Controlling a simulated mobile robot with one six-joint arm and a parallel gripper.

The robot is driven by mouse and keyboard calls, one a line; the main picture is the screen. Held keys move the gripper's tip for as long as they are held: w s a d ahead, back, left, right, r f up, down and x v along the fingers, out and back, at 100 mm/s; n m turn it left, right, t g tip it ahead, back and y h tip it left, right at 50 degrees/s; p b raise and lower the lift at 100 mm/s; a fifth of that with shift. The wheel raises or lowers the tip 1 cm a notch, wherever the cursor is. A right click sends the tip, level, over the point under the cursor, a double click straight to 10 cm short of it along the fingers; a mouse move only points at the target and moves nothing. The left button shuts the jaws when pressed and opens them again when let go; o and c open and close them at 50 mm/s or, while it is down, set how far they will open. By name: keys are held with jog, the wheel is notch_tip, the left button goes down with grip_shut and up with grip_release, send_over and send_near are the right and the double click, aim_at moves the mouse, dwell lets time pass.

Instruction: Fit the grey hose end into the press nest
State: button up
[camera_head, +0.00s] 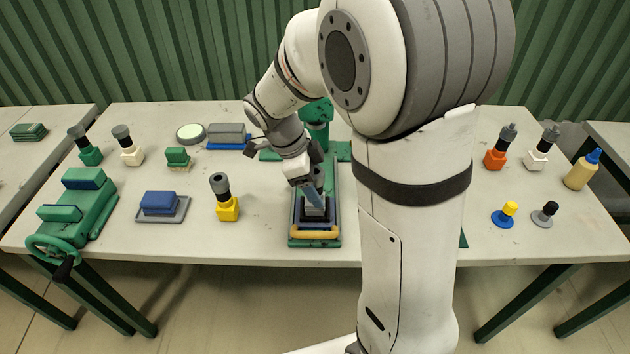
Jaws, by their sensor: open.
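The green press (333,165) stands at the centre of the table, with a yellow bar (315,234) across its front. Its nest (300,213) is a dark square recess behind the bar. A small grey piece (317,212), which may be the grey hose end, shows in the nest below my gripper. I cannot tell how deep it sits. My gripper (316,199) is open, pointing down right over the nest. Its fingers and wrist hide part of the grey piece, and I cannot tell whether they touch it.
A yellow block with a grey collar (226,204) stands left of the press. A green vise (85,208), a blue block on a grey tray (160,203) and several fittings stand further left. An orange fitting (496,157) and a glue bottle (580,172) stand right. My arm hides the right-centre table.

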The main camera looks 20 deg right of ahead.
jog(key=shift+r, duration=0.1)
jog(key=shift+p+v, duration=1.1)
jog(key=shift+v, duration=1.1)
jog(key=s+v, duration=0.1)
jog(key=v, duration=0.6)
jog(key=shift+w+a+r, duration=0.15)
jog(key=shift+w+r, duration=0.15)
jog(key=shift+w, duration=0.2)
jog(key=s+d+f+n+t+y, duration=0.1)
jog(key=s+d+n+t+y, duration=0.1)
jog(key=s+n, duration=0.5)
jog(key=s+d+f+n+t+y, duration=0.2)
jog(key=s+n, duration=0.6)
jog(key=n, duration=0.6)
jog(key=shift+s+d, duration=0.25)
jog(key=shift+d, duration=0.2)
